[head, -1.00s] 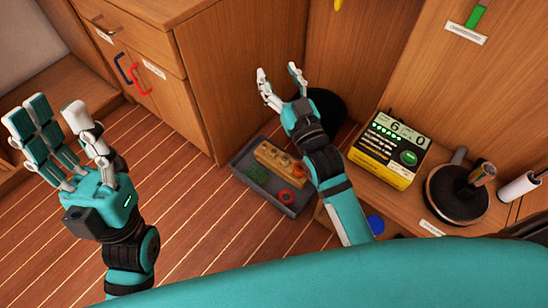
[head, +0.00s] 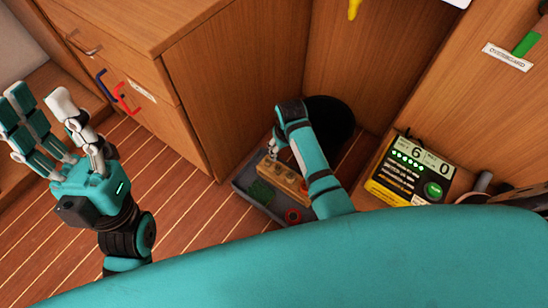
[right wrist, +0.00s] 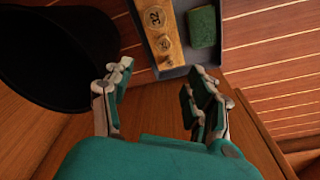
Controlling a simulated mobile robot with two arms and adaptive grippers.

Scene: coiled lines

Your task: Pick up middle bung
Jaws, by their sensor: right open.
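A wooden block (head: 273,167) holding round bungs in a row lies in a grey tray (head: 240,188). In the right wrist view the middle bung (right wrist: 165,43) sits in the block, between a larger bung marked 32 (right wrist: 155,17) and a smaller one (right wrist: 168,61). My right gripper (right wrist: 160,82) is open and empty, its fingers pointing toward the block and still apart from it. In the head view its fingers show beside the block's far end. My left gripper (head: 42,115) is open and empty at the left, away from the tray.
A black round bin (head: 335,122) stands close behind my right arm. A wooden cabinet (head: 225,90) rises behind the tray. A yellow and black box (head: 412,170) stands at right. Floor at left is clear.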

